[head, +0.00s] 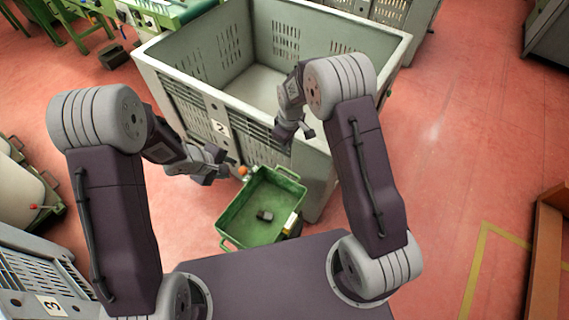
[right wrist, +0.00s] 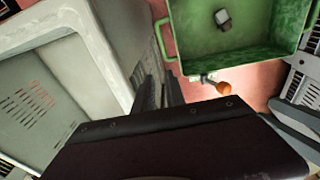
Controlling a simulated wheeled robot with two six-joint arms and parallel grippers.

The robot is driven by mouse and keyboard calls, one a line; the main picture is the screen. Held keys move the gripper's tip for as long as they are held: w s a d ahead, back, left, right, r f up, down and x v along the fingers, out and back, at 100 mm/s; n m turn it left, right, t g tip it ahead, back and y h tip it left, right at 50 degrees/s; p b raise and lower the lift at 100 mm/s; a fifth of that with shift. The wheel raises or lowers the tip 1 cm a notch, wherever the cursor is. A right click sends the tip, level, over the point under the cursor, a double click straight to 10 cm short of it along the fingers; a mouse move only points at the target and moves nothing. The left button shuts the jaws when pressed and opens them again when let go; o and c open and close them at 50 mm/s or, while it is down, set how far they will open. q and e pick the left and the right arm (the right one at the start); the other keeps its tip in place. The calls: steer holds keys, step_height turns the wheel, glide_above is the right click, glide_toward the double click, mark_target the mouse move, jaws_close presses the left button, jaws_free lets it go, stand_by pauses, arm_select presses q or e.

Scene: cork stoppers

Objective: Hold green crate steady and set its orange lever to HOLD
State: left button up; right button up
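The green crate (head: 240,208) stands in front of the big grey bin, open at the top, with a small dark block (head: 265,215) inside. Its orange lever knob (head: 243,170) is on the crate's outer upper-left side; it also shows in the right wrist view (right wrist: 223,88). I cannot read any HOLD mark. My left gripper (head: 222,168) is beside the lever, just left of it, seemingly open and empty. My right gripper (head: 295,138) is above and beyond the crate's far handle (head: 287,173), by the bin wall, fingers apart, touching neither crate nor lever.
The large grey bin (head: 222,128) stands right behind the crate and limits room there. Another grey crate marked 3 (head: 52,304) is at lower left. A brown wooden piece (head: 545,245) is at far right.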

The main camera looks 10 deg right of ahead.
steer(key=shift+g, duration=0.8)
steer(key=s+f, duration=0.1)
steer(key=f, duration=0.1)
steer(key=s+a+f, duration=0.1)
steer(key=f, duration=0.2)
steer(key=s+f, duration=0.1)
steer(key=f, duration=0.2)
steer(key=shift+s+a, duration=0.1)
steer(key=shift+a, duration=0.1)
glide_above(285, 190)
step_height(285, 190, down, 12)
steer(key=shift+r, duration=0.1)
jaws_close()
